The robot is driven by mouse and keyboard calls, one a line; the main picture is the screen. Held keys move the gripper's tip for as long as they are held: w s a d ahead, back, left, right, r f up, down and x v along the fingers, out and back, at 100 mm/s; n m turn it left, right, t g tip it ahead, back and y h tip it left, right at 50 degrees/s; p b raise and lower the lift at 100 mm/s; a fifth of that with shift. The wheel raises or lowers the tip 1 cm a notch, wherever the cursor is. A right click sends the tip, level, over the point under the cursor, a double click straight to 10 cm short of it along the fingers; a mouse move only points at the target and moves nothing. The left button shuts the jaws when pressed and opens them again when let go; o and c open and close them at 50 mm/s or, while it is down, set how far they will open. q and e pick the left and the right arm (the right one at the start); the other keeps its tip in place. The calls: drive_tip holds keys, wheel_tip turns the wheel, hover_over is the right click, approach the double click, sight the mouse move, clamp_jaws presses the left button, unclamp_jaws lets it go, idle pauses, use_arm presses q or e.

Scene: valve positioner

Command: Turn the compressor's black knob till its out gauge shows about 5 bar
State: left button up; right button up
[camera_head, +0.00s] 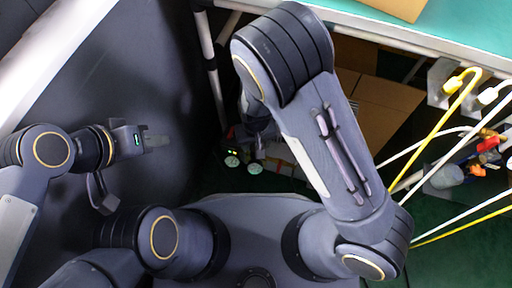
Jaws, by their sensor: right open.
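The compressor shows only in part, low under the table, as two small round pale gauges (243,165) and dark parts with a small green light. Their needles and readings are too small to tell, and I cannot tell which gauge is the out gauge. I cannot make out the black knob; my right arm covers part of that area. My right gripper (260,132) points down just above the gauges, half hidden behind my arm, and is open. My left gripper (152,142) is far to the left, away from the compressor; its jaw opening is unclear.
A teal-topped table (440,30) runs across the upper right, with a cardboard box (400,8) on it and brown cartons (385,115) beneath. Yellow and white hoses (450,115) hang at the right near red-handled fittings (488,143). A dark panel (140,60) fills the left.

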drive_tip(key=shift+f+b, duration=0.35)
drive_tip(key=shift+f, duration=0.85)
drive_tip(key=c, duration=1)
drive_tip(key=shift+o, duration=0.2)
drive_tip(key=shift+r, duration=0.1)
